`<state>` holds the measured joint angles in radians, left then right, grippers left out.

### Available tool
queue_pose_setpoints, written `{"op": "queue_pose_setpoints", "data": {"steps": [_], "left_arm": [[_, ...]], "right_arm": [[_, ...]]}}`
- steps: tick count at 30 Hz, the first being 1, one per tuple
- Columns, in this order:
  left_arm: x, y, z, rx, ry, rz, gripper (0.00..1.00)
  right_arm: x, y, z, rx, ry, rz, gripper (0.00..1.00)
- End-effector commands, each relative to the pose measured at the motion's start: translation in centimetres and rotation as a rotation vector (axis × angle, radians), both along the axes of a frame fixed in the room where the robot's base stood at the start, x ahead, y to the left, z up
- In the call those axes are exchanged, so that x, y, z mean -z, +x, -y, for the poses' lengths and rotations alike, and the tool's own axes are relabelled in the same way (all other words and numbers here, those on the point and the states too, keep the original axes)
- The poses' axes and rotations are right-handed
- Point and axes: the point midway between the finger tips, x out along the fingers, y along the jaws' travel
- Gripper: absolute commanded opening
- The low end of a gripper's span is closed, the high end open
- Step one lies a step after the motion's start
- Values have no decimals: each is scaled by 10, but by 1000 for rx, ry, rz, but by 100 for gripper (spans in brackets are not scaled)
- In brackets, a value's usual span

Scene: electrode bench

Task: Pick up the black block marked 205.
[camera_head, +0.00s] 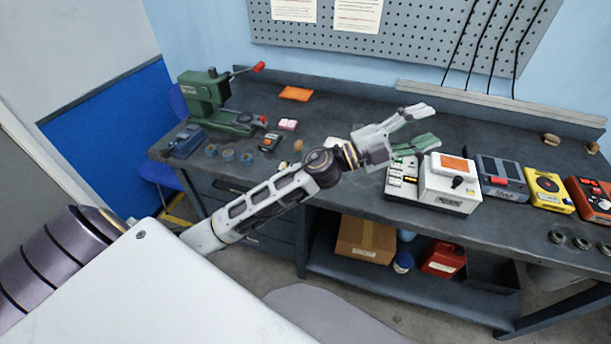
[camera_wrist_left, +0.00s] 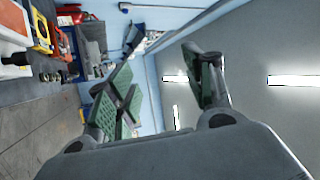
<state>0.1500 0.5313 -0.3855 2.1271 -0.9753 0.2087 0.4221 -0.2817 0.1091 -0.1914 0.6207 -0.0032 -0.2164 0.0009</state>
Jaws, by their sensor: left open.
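A small dark block (camera_head: 270,141) with an orange and white top lies on the bench at the left, in front of a pink and white block (camera_head: 288,125). It may be the block marked 205, but I cannot read any marking at this size. My left gripper (camera_head: 428,124) is open and empty above the bench, well to the right of that block, with its fingers pointing right. In the left wrist view my left gripper (camera_wrist_left: 160,82) shows its green finger pads spread apart with nothing between them. The dark block is not visible there. My right gripper is in neither view.
A green press (camera_head: 205,95) with a red-tipped lever stands at the bench's left end. An orange pouch (camera_head: 295,93) lies behind. A white device (camera_head: 450,185) stands below my left gripper, with a yellow device (camera_head: 549,190) and a red device (camera_head: 590,200) further right.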

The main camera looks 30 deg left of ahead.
Motion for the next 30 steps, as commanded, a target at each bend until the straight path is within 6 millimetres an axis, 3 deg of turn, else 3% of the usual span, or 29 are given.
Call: {"op": "queue_pose_setpoints", "data": {"steps": [9, 16, 23, 30], "left_arm": [[19, -18, 33, 209, 287, 120, 52], [48, -27, 38, 340, 517, 158, 52], [85, -28, 25, 448, 765, 149, 52], [121, -22, -10, 532, 1030, 91, 52]], "right_arm": [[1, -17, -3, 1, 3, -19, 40], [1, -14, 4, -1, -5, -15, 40], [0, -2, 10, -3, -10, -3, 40], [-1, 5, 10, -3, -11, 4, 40]]}}
